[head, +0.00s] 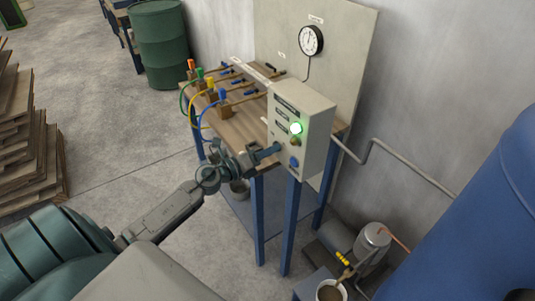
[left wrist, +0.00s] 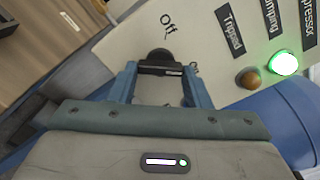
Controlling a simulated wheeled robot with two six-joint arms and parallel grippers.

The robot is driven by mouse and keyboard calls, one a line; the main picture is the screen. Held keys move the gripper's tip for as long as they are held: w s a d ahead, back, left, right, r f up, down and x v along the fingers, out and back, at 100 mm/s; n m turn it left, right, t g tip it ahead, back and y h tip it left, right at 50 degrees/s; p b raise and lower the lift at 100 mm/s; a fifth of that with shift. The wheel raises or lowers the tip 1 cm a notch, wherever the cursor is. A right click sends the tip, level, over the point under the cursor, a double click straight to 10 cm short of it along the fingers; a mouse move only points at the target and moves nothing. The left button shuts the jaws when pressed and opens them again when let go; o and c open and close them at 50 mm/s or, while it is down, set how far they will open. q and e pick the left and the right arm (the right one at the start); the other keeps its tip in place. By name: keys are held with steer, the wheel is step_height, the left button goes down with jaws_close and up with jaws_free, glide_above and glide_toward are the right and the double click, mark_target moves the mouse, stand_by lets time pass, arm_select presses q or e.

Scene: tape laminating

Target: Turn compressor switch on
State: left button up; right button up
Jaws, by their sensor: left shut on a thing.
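A pale control box (head: 307,115) stands at the front corner of the bench, with a bright green lamp (head: 296,128) on its face. My left gripper (head: 274,149) reaches the lower left of that face. In the left wrist view, my left gripper (left wrist: 160,73) has its blue fingers shut on a black switch knob (left wrist: 159,56), beside the word "Off". The green lamp (left wrist: 284,63) and an unlit brown lamp (left wrist: 248,79) show to the right, near the label "Tripped". The gripper hides the knob in the head view. My right gripper is not in view.
Coloured valves and hoses (head: 211,88) line the bench (head: 232,125). A gauge (head: 311,40) hangs on the back panel. A large blue tank (head: 480,220) and a small metal canister (head: 373,240) stand at right.

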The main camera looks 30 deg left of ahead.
arm_select(q)
steer(key=shift+m, duration=0.7)
steer(key=o, duration=1)
steer(key=shift+a+f, duration=0.1)
